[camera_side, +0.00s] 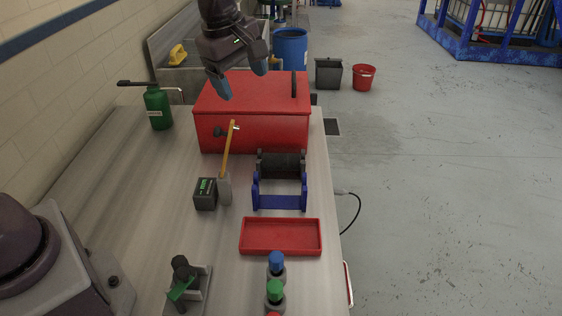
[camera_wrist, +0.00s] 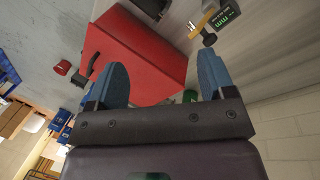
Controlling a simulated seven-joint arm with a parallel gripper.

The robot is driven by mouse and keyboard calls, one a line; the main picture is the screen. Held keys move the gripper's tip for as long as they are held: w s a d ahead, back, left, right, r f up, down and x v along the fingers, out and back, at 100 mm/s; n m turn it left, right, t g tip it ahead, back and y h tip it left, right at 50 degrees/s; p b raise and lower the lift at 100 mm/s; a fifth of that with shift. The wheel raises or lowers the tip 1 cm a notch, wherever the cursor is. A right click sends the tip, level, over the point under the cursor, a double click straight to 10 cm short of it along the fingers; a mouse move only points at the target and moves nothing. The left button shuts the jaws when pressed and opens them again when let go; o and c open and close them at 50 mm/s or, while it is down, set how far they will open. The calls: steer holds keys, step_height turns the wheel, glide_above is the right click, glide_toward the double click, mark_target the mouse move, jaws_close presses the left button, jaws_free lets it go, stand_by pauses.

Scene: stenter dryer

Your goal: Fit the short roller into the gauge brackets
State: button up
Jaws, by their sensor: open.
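A dark short roller (camera_side: 281,165) lies crosswise at the back of the blue gauge brackets (camera_side: 280,203) in the side view. I cannot tell whether it rests in the brackets or on a dark support just behind them. My gripper (camera_side: 241,79) is open and empty, high above the left part of the red box and well apart from the roller. In the wrist view its two blue-grey fingers (camera_wrist: 162,63) are spread wide with the red box beyond them. A dark part at the top edge of that view is too cut off to name.
The red box (camera_side: 255,128) stands behind the brackets, a red tray (camera_side: 280,251) in front. A small meter (camera_side: 205,194) and an upright wooden-handled tool (camera_side: 228,150) stand left of the brackets. A green can (camera_side: 158,109) and several coloured-topped pieces stand on the bench.

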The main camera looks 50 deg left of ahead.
mark_target(279, 156)
steer(key=w+f+n, duration=0.3)
steer(key=f, duration=0.4)
steer(key=w+f+n+y, duration=0.1)
steer(key=w+f+n, duration=0.2)
steer(key=f, duration=0.4)
steer(key=w+f+n+g, duration=0.1)
steer(key=w+f+n, duration=0.1)
steer(key=w+f, duration=0.2)
step_height(279, 156, down, 3)
steer(key=shift+a+f+n+y, duration=0.1)
steer(key=shift+n+y, duration=0.3)
steer(key=shift+a+x, duration=0.2)
steer(key=shift+x, duration=1.2)
steer(key=shift+a+x, duration=0.15)
steer(key=shift+x, duration=1.2)
